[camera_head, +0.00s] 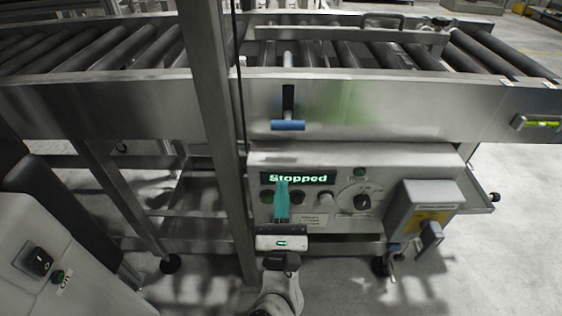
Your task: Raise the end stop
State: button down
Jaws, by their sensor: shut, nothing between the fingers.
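A blue T-shaped handle (288,125) sticks out at the lower end of a dark vertical slot in the conveyor's steel side rail (400,106). A metal bar frame (345,34) lies across the rollers behind it; I cannot tell for sure that this is the end stop. My gripper (282,184) has teal fingers that are shut and empty. It shows below the blue handle, apart from it in the picture, in front of the control box. Its fingers cover part of the panel and the lower edge of the display.
The control box (400,165) carries a display (310,178) reading "Stopped", several buttons and a rotary dial (361,201). A grey switch box (428,205) juts out at right. A steel post (213,100) stands left of the handle. A white cabinet (60,262) fills the lower left.

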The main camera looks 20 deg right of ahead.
jog(key=p+x, duration=0.1)
jog(key=x, duration=0.8)
jog(key=shift+w+d+r, duration=0.15)
jog(key=shift+w, duration=0.05)
jog(key=shift+r, duration=0.1)
notch_tip(320, 180, up, 6)
jog(key=p, duration=0.4)
jog(key=shift+r, duration=0.15)
